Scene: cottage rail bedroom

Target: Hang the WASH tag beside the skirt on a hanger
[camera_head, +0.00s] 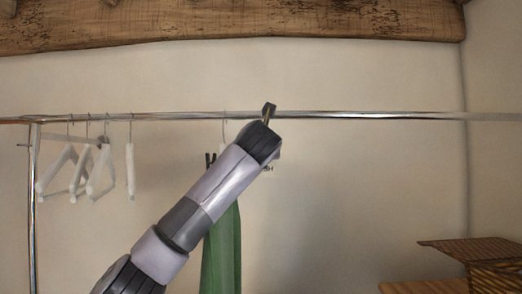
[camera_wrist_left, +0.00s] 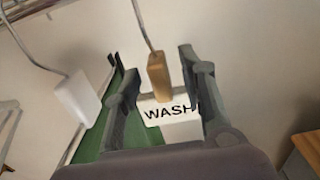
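The white WASH tag (camera_wrist_left: 172,130) sits between the fingers of my left gripper (camera_wrist_left: 165,85) in the left wrist view. The fingers are well apart, and the tag fills the gap between them. A tan block with a wire rising from it (camera_wrist_left: 158,77) is just above the tag. The green skirt (camera_head: 222,255) hangs left of my gripper, partly behind my arm, from a hanger (camera_head: 224,128). My right gripper is not in view.
A metal rail (camera_head: 370,115) crosses the view, with free length right of my gripper. Several white hangers (camera_head: 130,172) hang at its left end. A white hanger part (camera_wrist_left: 78,97) is left of my fingers in the wrist view. Woven boxes (camera_head: 490,255) stand lower right.

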